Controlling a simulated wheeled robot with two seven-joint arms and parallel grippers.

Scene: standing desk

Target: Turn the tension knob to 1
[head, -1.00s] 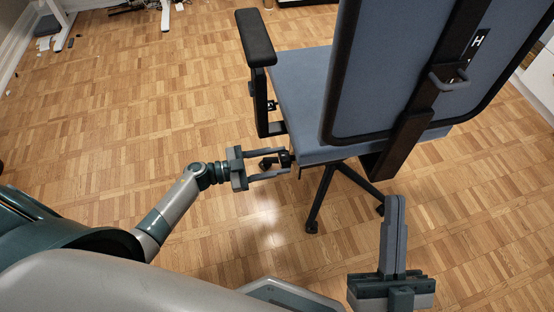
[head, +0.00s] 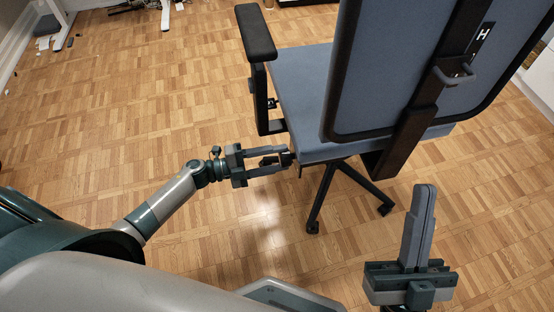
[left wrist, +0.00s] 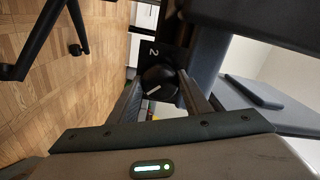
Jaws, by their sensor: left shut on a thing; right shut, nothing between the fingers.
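The tension knob (left wrist: 159,80) is a round black knob with a white pointer line, under the blue office chair's seat (head: 300,95). A white digit 2 (left wrist: 154,51) shows on the black housing just above it in the left wrist view. The white line runs slantwise, from lower left to upper right. My left gripper (head: 287,156) is shut on the knob, one finger on each side; in the left wrist view the fingers (left wrist: 163,95) flank it. In the head view the fingers mostly hide the knob. My right gripper (head: 426,190) is shut and empty, right of the chair base.
The chair's armrest (head: 256,32) stands above and left of my left gripper. The tall backrest (head: 400,70) rises to the right. The black chair base legs (head: 322,195) spread below the seat. The parquet floor (head: 130,130) on the left is clear.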

